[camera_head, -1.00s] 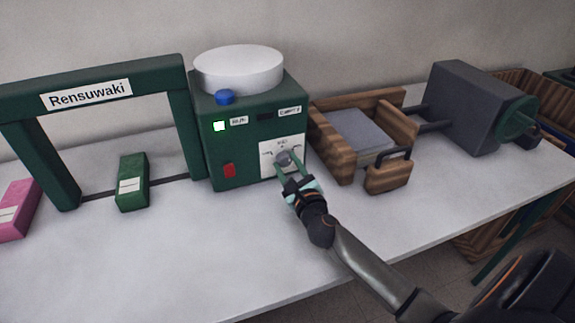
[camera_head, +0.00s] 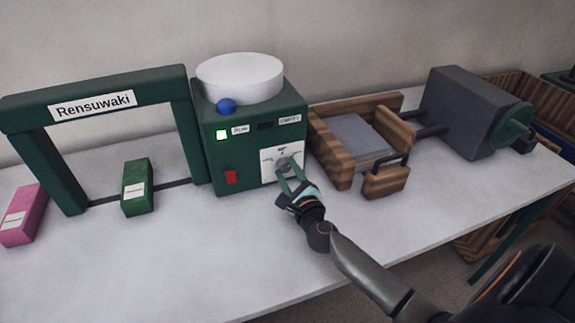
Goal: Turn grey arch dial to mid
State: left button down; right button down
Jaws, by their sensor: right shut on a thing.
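The grey dial (camera_head: 283,165) sits on a white label plate (camera_head: 269,157) on the front of the green machine box (camera_head: 215,172). Marks are printed around the dial, too small to read. My right gripper (camera_head: 287,172) is shut on the dial from the front, one finger on each side. The fingers partly hide the dial, and I cannot tell exactly where it points. My left gripper is not in view.
A green arch (camera_head: 185,120) with a green block (camera_head: 138,188) stands left, with a pink block (camera_head: 24,215) beyond. A wooden tray (camera_head: 334,155) and dark grey motor box (camera_head: 460,110) stand right. The table front is clear.

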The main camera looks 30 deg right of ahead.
jog(key=shift+r+n+p, duration=0.1)
jog(key=shift+n+p, duration=0.6)
jog(key=shift+n, duration=0.3)
jog(key=n+p, duration=0.2)
jog(key=n, duration=0.1)
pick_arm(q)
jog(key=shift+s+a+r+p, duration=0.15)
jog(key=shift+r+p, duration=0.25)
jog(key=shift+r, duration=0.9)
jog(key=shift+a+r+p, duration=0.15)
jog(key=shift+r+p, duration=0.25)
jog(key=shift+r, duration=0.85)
pick_arm(e)
jog(key=shift+n, duration=1.7)
jog(key=shift+c, duration=1.9)
grip_release()
jog(key=v, duration=1.2)
jog(key=shift+s+a, duration=0.15)
jog(key=shift+s, duration=0.1)
